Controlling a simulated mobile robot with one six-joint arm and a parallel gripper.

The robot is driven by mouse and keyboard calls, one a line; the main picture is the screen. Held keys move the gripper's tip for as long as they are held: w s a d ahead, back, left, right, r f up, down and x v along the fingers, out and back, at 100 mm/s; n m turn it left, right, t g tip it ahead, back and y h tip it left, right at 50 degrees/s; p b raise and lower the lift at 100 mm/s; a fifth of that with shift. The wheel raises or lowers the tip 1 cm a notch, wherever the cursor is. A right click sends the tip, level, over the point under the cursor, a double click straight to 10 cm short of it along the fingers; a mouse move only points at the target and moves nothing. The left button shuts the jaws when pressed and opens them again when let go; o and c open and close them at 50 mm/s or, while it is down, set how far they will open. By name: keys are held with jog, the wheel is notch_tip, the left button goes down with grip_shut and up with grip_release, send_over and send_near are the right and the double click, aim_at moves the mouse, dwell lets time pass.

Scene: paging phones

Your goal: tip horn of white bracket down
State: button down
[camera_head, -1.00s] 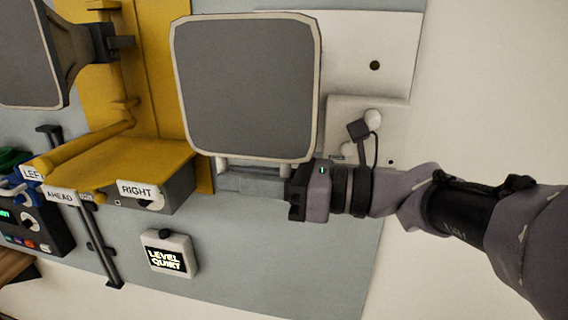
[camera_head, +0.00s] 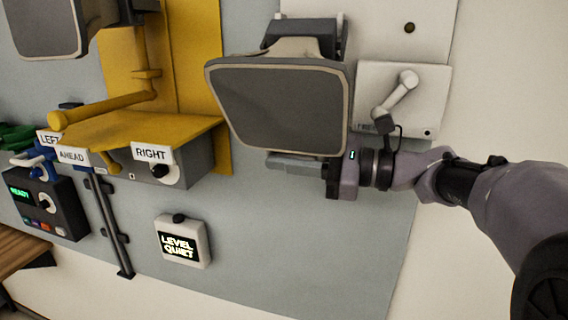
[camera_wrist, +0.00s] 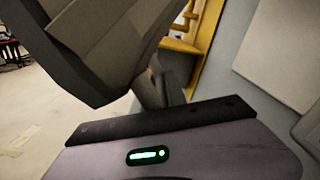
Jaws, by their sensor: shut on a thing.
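The horn (camera_head: 280,105) of the white bracket (camera_head: 430,30) is a grey square flare with a pale rim. Its mouth tilts downward and the top of its body shows behind the rim. A grey bar (camera_head: 290,165) runs below the lower rim. My gripper (camera_head: 328,178) is at the bar's right end, shut on it; the fingertips are partly hidden by the bar and my wrist. In the wrist view the dark horn (camera_wrist: 110,45) fills the upper left, close above my gripper's body.
A white lever (camera_head: 400,95) on a pale plate (camera_head: 440,80) is just above my wrist. A yellow bracket (camera_head: 190,80) with another grey horn (camera_head: 40,25) stands left. A small box reading LEVEL QUIET (camera_head: 183,242) is below. The lower right panel is clear.

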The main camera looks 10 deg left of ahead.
jog(key=shift+r, duration=0.15)
jog(key=c, duration=1.8)
grip_release()
jog(key=o, duration=0.4)
jog(key=shift+w, duration=0.3)
